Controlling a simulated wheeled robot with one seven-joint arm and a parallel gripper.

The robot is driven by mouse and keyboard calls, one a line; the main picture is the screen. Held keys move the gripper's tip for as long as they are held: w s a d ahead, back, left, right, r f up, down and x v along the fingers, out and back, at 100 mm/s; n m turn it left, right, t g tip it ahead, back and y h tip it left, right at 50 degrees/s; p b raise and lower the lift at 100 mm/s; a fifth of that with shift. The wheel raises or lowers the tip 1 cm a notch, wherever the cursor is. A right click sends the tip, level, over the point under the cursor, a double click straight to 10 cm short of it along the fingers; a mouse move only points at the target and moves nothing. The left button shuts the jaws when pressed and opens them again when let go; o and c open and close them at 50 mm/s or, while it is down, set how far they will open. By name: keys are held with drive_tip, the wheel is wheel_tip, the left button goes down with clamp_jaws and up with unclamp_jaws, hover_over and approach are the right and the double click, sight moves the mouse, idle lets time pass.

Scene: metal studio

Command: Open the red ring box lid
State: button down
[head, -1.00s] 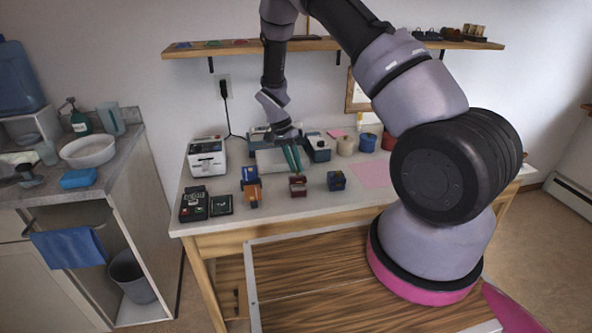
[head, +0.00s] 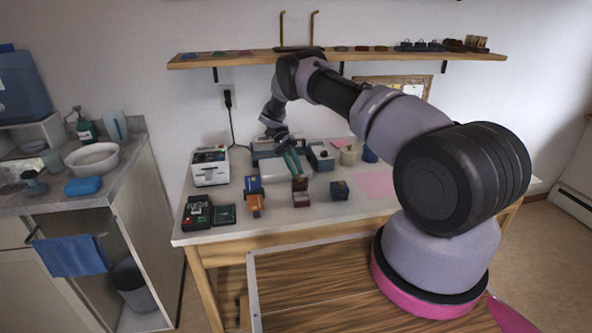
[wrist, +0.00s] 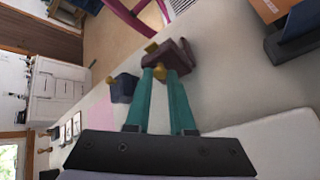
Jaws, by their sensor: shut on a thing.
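The small dark red ring box (head: 301,201) stands on the white worktop near the middle. Its dark red lid (head: 299,184) shows tilted up behind the base, with a pale inside strip in the base. My gripper (head: 297,174) reaches down from behind with two green fingers. The fingers are shut on the lid at its upper edge. In the wrist view the fingertips (wrist: 161,76) meet the dark red box (wrist: 178,57), and small gold parts show beside them. The fingers hide part of the lid.
A navy box (head: 339,189) stands right of the red box. Blue and orange boxes (head: 254,194) and dark green boxes (head: 210,213) stand left. A label printer (head: 210,166) and other devices are behind. A pink sheet (head: 374,183) lies right. The worktop in front is clear.

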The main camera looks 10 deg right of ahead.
drive_tip(key=shift+w+f+g, duration=0.2)
drive_tip(key=shift+f+g, duration=0.15)
drive_tip(key=shift+g, duration=0.15)
idle(0.4)
drive_tip(key=c, duration=0.8)
unclamp_jaws()
drive_tip(key=shift+o, duration=0.2)
drive_tip(key=shift+r, duration=0.1)
